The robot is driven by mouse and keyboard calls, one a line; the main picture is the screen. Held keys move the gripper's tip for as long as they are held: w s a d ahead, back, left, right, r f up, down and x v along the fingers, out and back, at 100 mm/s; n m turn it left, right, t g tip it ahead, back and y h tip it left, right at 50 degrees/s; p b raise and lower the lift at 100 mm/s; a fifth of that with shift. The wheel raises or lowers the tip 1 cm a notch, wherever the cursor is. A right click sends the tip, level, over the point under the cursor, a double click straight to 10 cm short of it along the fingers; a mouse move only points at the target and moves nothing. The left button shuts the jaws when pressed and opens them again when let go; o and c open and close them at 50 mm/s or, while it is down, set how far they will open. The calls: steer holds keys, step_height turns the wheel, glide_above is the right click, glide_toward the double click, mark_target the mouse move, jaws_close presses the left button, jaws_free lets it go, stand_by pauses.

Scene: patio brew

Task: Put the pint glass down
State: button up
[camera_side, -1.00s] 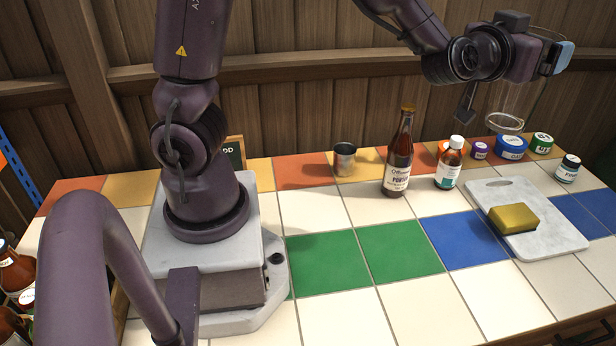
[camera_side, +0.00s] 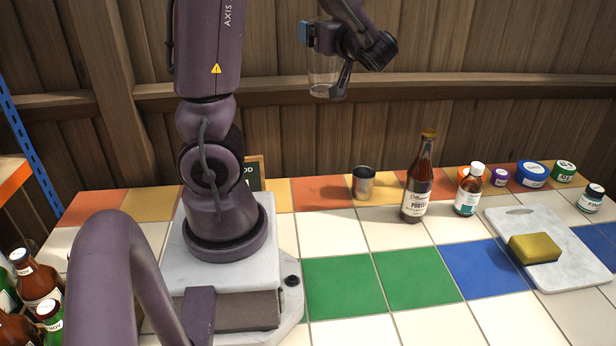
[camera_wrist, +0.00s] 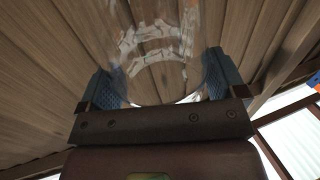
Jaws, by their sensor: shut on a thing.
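The pint glass (camera_side: 322,75) is clear and hangs high in the air in front of the wooden wall. My gripper (camera_side: 321,50) is shut on it, well above the tiled counter (camera_side: 420,310). In the wrist view the clear glass (camera_wrist: 158,45) sits between the two blue finger pads of my gripper (camera_wrist: 157,85). The glass's far end and any contents are hard to make out.
A metal cup (camera_side: 363,184), a brown porter bottle (camera_side: 418,180), a white-capped bottle (camera_side: 468,190) and several small tubs line the back. A marble board (camera_side: 578,268) with a yellow sponge (camera_side: 535,248) lies right. Green and white front tiles are clear. More bottles (camera_side: 38,285) stand far left.

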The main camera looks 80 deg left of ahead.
mark_target(309, 67)
steer(key=s, duration=0.1)
steer(key=s+n+g, duration=0.1)
steer(key=s+g, duration=0.1)
steer(key=shift+s+a+f+n+h, duration=0.15)
steer(key=shift+s+a+n+h, duration=0.15)
steer(key=shift+n+h, duration=0.1)
step_height(309, 67, down, 28)
steer(key=shift+w, duration=0.1)
steer(key=shift+d, duration=0.1)
steer(key=o, duration=1.2)
steer(key=v, duration=1.2)
steer(key=shift+w, duration=0.15)
